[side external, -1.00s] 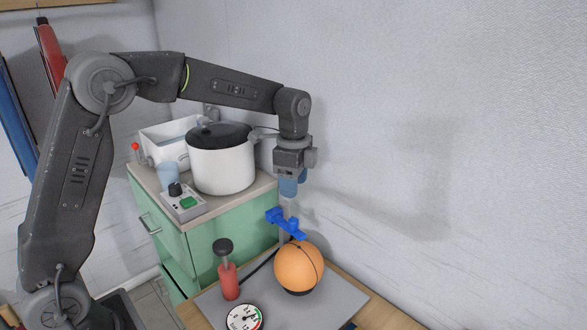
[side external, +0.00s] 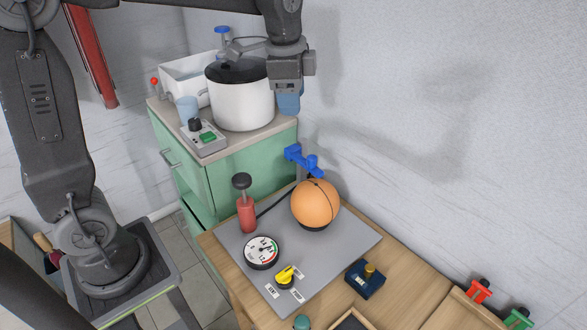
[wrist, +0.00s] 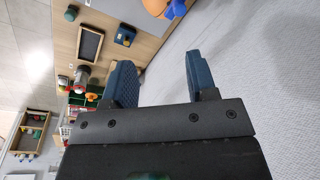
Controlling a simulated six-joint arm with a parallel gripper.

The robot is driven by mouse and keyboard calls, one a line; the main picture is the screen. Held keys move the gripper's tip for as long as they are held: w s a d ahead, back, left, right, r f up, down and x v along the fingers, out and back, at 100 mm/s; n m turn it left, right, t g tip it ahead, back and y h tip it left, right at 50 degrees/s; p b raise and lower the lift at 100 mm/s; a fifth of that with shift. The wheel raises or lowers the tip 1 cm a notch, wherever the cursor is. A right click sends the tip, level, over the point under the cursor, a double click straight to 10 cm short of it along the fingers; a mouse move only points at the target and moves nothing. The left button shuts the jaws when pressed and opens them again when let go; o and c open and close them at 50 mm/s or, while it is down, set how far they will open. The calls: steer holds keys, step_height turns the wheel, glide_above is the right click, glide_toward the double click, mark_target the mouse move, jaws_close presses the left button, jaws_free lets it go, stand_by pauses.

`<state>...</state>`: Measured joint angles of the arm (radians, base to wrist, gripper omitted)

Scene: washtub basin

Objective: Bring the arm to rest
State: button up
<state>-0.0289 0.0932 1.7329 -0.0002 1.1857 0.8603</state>
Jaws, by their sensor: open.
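My gripper (side external: 289,103) hangs above the far side of the workbench in the side external view, just right of the white pot. Its fingers point down and look blue. The wrist view shows the gripper (wrist: 160,82) with its two blue fingers wide apart and nothing between them. In the side external view the fingers are clear of the blue clamp (side external: 303,160) and the orange ball (side external: 315,204) below them. The upper part of my arm is cut off by the top edge of that view.
A white pot (side external: 243,105) with a dark lid stands on the green cabinet (side external: 240,165), close to my gripper. A red pump (side external: 246,212), a gauge (side external: 262,251) and a yellow knob (side external: 286,274) are on the grey plate. The white wall (side external: 450,120) is behind.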

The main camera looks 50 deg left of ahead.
steer(key=s+d+f+n+t, duration=0.1)
steer(key=s+n+t, duration=0.3)
steer(key=s+n, duration=0.5)
steer(key=s+f, duration=0.1)
steer(key=s, duration=0.9)
steer(key=shift+s+n, duration=0.25)
steer(key=shift+n, duration=0.05)
steer(key=shift+d, duration=0.1)
